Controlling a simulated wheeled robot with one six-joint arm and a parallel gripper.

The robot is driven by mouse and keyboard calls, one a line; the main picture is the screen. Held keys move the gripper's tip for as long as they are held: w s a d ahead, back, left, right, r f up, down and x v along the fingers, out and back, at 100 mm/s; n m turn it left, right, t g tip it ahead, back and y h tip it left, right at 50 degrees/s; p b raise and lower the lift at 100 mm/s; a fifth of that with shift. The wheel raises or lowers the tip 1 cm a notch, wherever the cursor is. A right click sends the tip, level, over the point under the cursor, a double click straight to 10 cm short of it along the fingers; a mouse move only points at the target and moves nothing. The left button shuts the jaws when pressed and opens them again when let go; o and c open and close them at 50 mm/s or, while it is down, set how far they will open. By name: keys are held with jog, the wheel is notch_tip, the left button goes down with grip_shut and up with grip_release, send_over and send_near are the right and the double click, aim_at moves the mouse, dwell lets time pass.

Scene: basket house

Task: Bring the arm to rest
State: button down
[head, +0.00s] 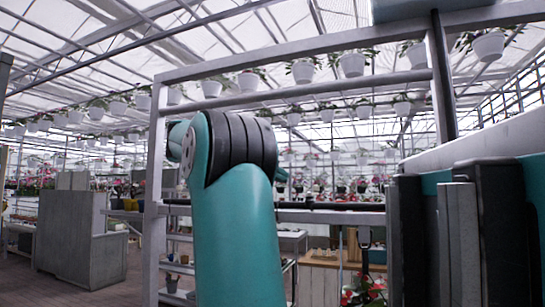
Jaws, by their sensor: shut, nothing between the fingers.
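My arm (238,215) rises in the middle of the head view, with a teal link below and a black ribbed joint on top. It bends over at the joint, and the part beyond it is mostly hidden behind it. I cannot make out my gripper or its fingers in this view.
A grey metal frame (157,200) stands just beyond the arm, with a crossbar above it. Hanging white pots (351,64) line the greenhouse overhead. A grey cabinet (75,236) stands at left on open floor. Red flowers (366,290) and a wooden counter (318,277) are low at right.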

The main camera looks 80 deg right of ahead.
jog(key=p+v, duration=0.2)
jog(key=p, duration=0.2)
jog(key=shift+a+r+p, duration=0.15)
jog(key=shift+p, duration=0.15)
